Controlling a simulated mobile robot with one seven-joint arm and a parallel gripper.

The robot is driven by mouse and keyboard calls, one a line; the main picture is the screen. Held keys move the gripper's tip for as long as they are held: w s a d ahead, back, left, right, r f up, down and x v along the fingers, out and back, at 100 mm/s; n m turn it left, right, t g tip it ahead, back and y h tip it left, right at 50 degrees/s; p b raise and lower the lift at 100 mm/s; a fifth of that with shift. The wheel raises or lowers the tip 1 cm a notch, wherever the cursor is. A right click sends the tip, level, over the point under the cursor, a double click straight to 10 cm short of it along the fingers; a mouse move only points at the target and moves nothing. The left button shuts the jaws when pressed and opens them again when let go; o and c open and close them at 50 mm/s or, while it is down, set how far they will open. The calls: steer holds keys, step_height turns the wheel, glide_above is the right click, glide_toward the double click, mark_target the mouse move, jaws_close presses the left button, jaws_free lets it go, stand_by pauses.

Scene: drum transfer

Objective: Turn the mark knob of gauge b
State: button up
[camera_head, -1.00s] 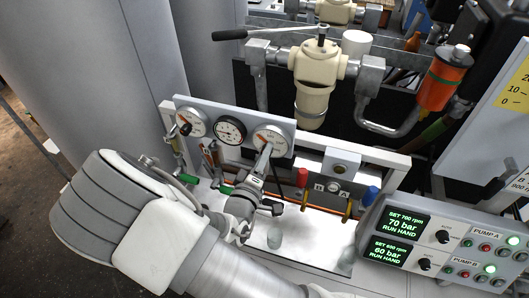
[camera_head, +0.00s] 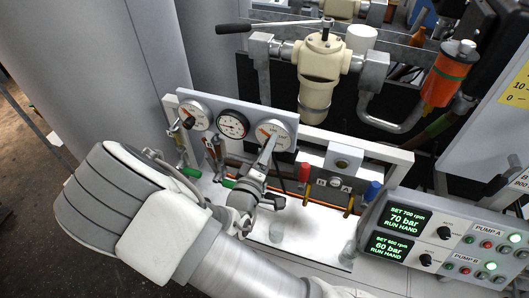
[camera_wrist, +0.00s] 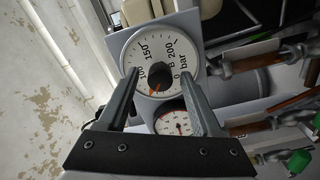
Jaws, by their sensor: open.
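Gauge b (camera_head: 271,132) is the right-hand round dial on the grey gauge panel in the head view. In the wrist view its white face (camera_wrist: 142,60) reads B and bar, with a scale to 200. My gripper (camera_head: 270,141) is at the front of gauge b. Contact cannot be told.
A middle gauge (camera_head: 231,124) and a left gauge (camera_head: 193,114) with a dark knob share the panel. Valves with green, red and blue handles hang below. A pump control box (camera_head: 440,240) stands at right, and a cream filter housing (camera_head: 318,75) stands behind.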

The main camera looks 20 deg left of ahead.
steer(key=s+a+b, duration=0.1)
steer(key=s+b, duration=0.1)
steer(key=s, duration=1.5)
steer(key=shift+s+a, duration=0.2)
